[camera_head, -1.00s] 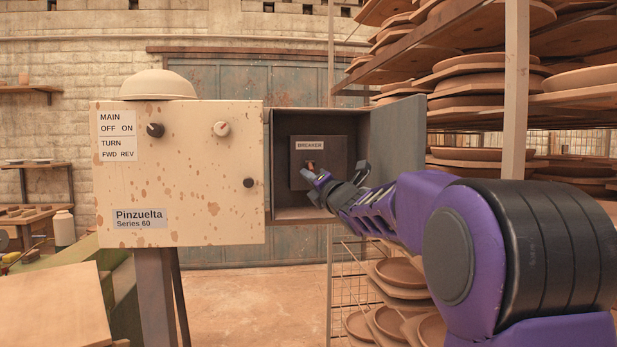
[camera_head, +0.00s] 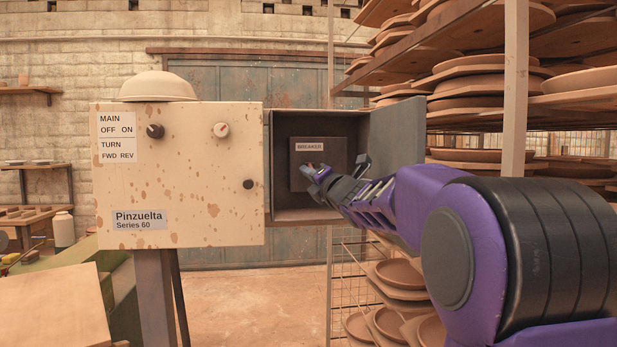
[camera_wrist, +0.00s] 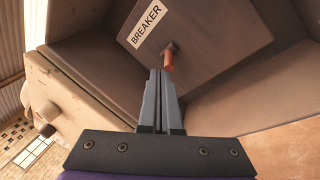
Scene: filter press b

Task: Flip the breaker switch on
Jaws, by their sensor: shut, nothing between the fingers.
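The breaker switch is a small orange-red lever (camera_wrist: 169,60) on a dark panel (camera_wrist: 205,40) labelled BREAKER (camera_head: 309,147), inside the open box (camera_head: 300,215) to the right of the control cabinet. My gripper (camera_wrist: 160,75) is shut and empty. In the wrist view its fingertips are close to the lever's end, just below and left of it; I cannot tell whether they touch. In the head view my gripper (camera_head: 308,169) is at the panel's front and hides most of the lever.
The cream control cabinet (camera_head: 180,190) with knobs stands left of the box. The box's open door (camera_head: 397,135) is on the right, close to my arm. A rack (camera_head: 515,90) of clay plates stands at the right, behind my arm.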

